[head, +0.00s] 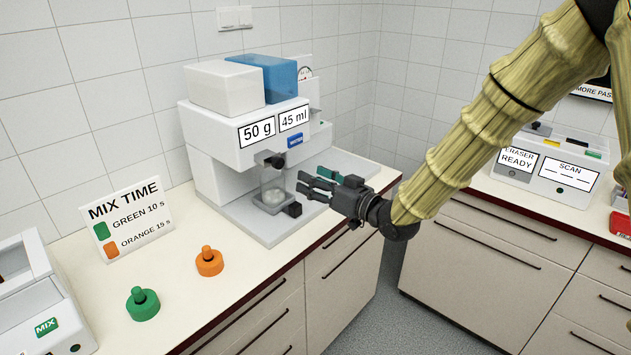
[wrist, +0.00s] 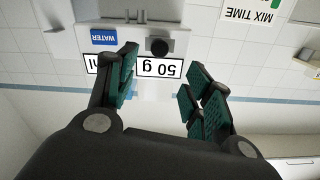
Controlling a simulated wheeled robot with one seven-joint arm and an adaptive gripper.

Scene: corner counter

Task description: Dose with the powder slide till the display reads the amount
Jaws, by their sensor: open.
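The dispenser (head: 225,150) stands against the wall on the left counter. Its front has a display reading "50 g" (head: 257,131) and one reading "45 ml" (head: 294,118). A black knob (head: 274,160), which may be the powder slide, sticks out below the "50 g" display. My gripper (head: 308,182) is open and empty, in front of and right of the cup. In the wrist view, the knob (wrist: 158,46) and the upside-down "50 g" display (wrist: 160,67) appear between the spread fingers.
A blue WATER button (head: 295,140) sits beside the knob. A dark block (head: 293,210) is right of the cup. The orange piece (head: 209,261), green piece (head: 143,304) and MIX TIME sign (head: 128,220) stand left. The counter's front edge runs below my gripper.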

